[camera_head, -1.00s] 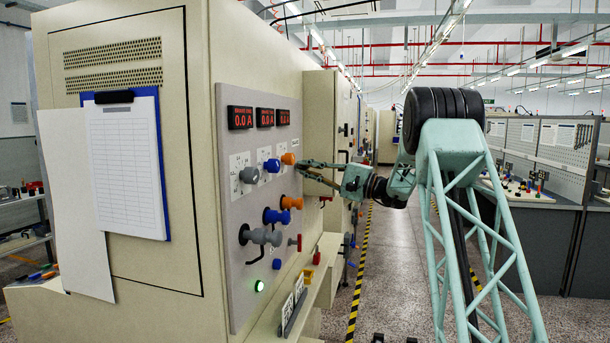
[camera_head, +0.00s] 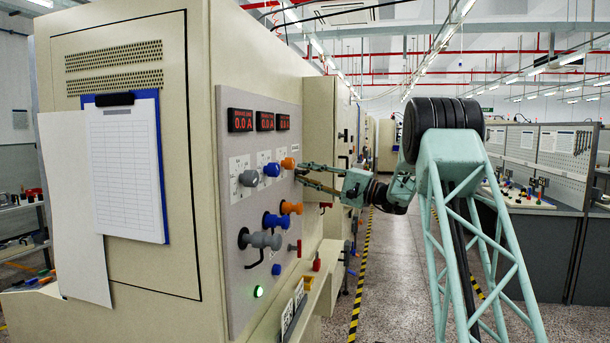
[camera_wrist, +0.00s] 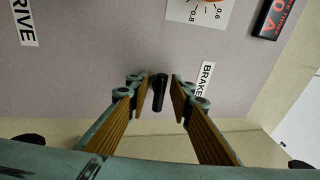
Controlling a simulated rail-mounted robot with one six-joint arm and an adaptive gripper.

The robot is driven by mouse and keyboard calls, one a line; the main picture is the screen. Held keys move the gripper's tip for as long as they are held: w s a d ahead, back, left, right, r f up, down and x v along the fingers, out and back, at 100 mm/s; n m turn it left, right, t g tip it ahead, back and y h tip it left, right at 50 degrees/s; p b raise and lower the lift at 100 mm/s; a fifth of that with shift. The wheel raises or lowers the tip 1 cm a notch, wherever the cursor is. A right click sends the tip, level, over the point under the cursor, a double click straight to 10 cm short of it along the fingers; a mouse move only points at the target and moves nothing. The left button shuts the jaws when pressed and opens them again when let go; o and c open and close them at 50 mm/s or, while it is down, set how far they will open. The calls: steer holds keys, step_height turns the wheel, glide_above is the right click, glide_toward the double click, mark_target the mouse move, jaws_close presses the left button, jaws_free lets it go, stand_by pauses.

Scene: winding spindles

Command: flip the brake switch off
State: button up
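The brake switch (camera_wrist: 159,92) is a short black lever on the grey panel (camera_wrist: 110,45). In the wrist view it sits between my gripper's two fingertips, beside a white label (camera_wrist: 207,80) reading BRAKE. My gripper (camera_wrist: 162,88) is open, with a finger on either side of the lever and a visible gap to each. Whether the tips touch the panel is unclear. In the head view my gripper (camera_head: 299,173) reaches the panel's right edge from the right, just beside the orange dial knob (camera_head: 289,163). I cannot make out the switch there.
Grey, blue and orange handles (camera_head: 291,207) stick out of the panel below my gripper. Red current displays (camera_head: 265,120) read 0.0 A above. A green light (camera_head: 258,291) glows low on the panel. A ledge (camera_head: 290,318) runs below; the aisle (camera_head: 390,265) at right is open floor.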

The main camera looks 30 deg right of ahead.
steer(key=shift+s, duration=0.1)
stand_by(0.3)
steer(key=v, duration=1.1)
steer(key=shift+s+d, duration=0.25)
steer(key=shift+d, duration=0.05)
steer(key=shift+f, duration=0.15)
steer(key=shift+s+a, duration=0.1)
